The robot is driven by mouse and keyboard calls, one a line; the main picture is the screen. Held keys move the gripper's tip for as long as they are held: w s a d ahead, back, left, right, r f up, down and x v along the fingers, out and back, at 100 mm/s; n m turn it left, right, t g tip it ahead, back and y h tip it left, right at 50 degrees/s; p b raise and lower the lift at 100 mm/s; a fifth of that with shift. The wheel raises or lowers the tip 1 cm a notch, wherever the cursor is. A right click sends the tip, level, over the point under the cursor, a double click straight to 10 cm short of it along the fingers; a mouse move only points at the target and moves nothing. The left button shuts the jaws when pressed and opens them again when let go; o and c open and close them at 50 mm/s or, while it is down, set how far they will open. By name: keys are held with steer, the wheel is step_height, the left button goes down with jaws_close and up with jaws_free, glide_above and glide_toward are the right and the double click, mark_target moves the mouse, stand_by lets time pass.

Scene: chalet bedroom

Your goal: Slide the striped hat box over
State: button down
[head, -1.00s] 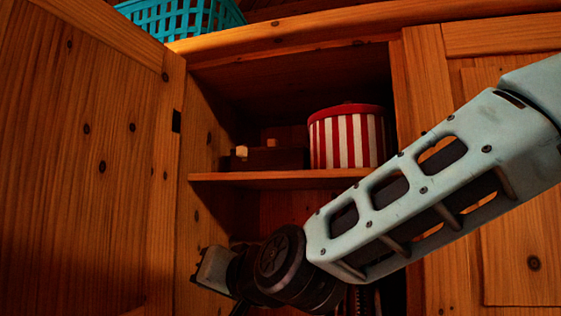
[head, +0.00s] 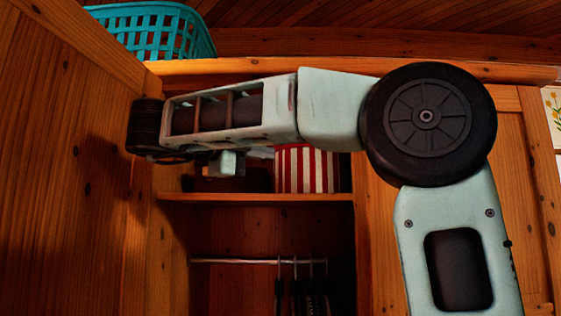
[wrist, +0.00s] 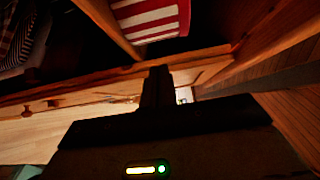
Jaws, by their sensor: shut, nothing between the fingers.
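The red-and-white striped hat box (head: 306,171) stands on the cupboard's upper shelf (head: 255,197), at the right end of the opening. My arm crosses in front and hides its top. In the wrist view, part of the striped hat box (wrist: 150,18) shows at the top edge. My gripper (wrist: 160,72) is shut and empty there, with its dark fingers together and a visible gap between them and the box in the picture. In the head view the fingers are hard to make out under my arm.
A dark box (head: 232,182) sits left of the hat box, partly hidden by my arm. A turquoise basket (head: 155,32) stands on top of the cupboard. Hangers (head: 300,285) hang from a rail (head: 225,261) below the shelf. An open wooden door (head: 60,170) stands at left.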

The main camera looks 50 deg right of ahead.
steer(key=p, duration=0.4)
glide_toward(302, 165)
steer(key=s+d, duration=0.3)
steer(key=s, duration=0.1)
steer(key=w+d+p, duration=0.2)
steer(key=d, duration=0.1)
steer(key=shift+w+d+r, duration=0.1)
steer(key=shift+w+r, duration=0.1)
steer(key=shift+w+d+f, duration=0.1)
steer(key=shift+w+d, duration=0.05)
steer(key=shift+w+d, duration=0.25)
steer(key=w+d, duration=0.6)
steer(key=d, duration=0.1)
steer(key=shift+w+d+b, duration=0.35)
steer(key=shift+b, duration=0.05)
steer(key=shift+s, duration=0.1)
